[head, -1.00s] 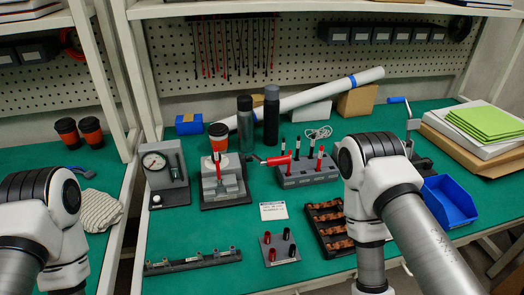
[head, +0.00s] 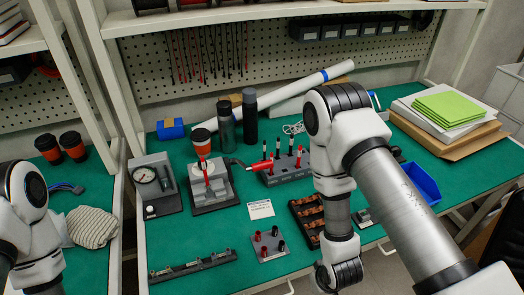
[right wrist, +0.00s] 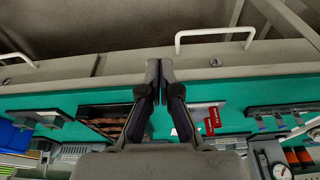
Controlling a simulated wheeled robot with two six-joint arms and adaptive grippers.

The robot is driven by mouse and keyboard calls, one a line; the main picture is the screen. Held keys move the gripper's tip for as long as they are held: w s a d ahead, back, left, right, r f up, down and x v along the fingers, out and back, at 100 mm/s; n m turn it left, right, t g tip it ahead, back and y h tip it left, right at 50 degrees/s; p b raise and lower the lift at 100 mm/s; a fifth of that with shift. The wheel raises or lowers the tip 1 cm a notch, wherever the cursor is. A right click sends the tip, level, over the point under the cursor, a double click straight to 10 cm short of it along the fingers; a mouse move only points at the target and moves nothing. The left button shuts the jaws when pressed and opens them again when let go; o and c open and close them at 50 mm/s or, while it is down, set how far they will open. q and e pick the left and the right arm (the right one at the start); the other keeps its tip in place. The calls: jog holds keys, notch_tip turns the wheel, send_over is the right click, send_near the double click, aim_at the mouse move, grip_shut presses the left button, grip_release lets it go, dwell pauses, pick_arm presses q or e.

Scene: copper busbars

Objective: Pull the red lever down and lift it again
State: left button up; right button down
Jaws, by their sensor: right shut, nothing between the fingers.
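The red lever (head: 264,167) sticks out to the right from a grey press-like fixture (head: 214,187) on the green bench, in the head view. Its red grip lies nearly level on a thin rod, close to a block of upright tools. A second red part stands upright at the front of the fixture. My right gripper (right wrist: 160,68) shows in the right wrist view, its two dark fingers together and empty, near the bench's front edge. It is apart from the lever. My left gripper is out of view.
A gauge stand (head: 155,183) is left of the fixture; a tool block (head: 285,176) is right of it. In front lie a label card (head: 260,209), a plate of red and black caps (head: 268,246), a busbar tray (head: 298,203) and a rail (head: 193,266). A blue bin (head: 424,184) stands right.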

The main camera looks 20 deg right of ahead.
jog(key=w+a+r+t, duration=0.1)
jog(key=w+r+t, duration=0.4)
jog(key=w, duration=0.9)
jog(key=t, duration=0.6)
send_near(261, 163)
notch_tip(261, 163, up, 5)
jog(key=w, duration=0.3)
jog(key=shift+n, duration=0.4)
jog(key=w+f+p, duration=0.2)
jog(key=w+f, duration=0.1)
jog(key=w+f+p, duration=0.2)
jog(key=w+f, duration=0.1)
jog(key=w, duration=0.1)
jog(key=shift+p, duration=0.35)
jog(key=shift+s+f, duration=0.4)
jog(key=shift+f, duration=0.1)
